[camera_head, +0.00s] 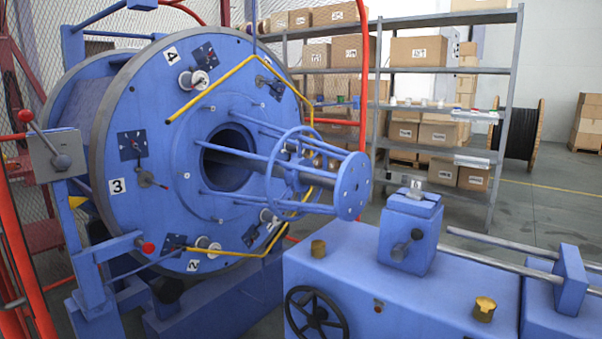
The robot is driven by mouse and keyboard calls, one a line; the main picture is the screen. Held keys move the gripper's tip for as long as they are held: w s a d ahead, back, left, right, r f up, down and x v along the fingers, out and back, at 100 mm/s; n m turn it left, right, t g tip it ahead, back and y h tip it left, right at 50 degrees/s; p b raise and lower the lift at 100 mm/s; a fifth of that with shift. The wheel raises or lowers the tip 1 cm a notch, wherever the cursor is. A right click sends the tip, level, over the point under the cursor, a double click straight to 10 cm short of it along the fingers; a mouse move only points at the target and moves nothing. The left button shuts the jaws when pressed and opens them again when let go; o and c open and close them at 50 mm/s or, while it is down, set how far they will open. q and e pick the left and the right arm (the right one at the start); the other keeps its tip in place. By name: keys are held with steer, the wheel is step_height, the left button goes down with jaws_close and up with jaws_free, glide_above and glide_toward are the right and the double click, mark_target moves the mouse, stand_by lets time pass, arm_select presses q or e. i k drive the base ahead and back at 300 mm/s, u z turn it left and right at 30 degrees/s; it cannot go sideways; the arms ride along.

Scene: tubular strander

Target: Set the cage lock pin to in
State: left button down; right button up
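The large blue round cage (215,150) of the strander stands at the left centre, its face carrying numbered plates 2, 3 and 4. A red round knob (148,248) sits at the end of a blue bracket (115,244) low by the cage's left rim; it looks like the cage lock pin's handle. I cannot tell whether the pin is in or out, as its shaft and any hole are not clear. A grey box (60,155) on a blue post carries a lever with a red ball (25,115). Neither of my grippers is in view.
Red guard posts (20,240) and mesh stand at the left, close to the grey box. A blue machine bed (390,290) with a black handwheel (316,313) fills the lower right. Shelves with cardboard boxes (418,50) stand behind. Open floor (550,205) shows at the right.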

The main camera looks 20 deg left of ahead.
mark_target(148, 247)
steer(key=u, duration=1.45)
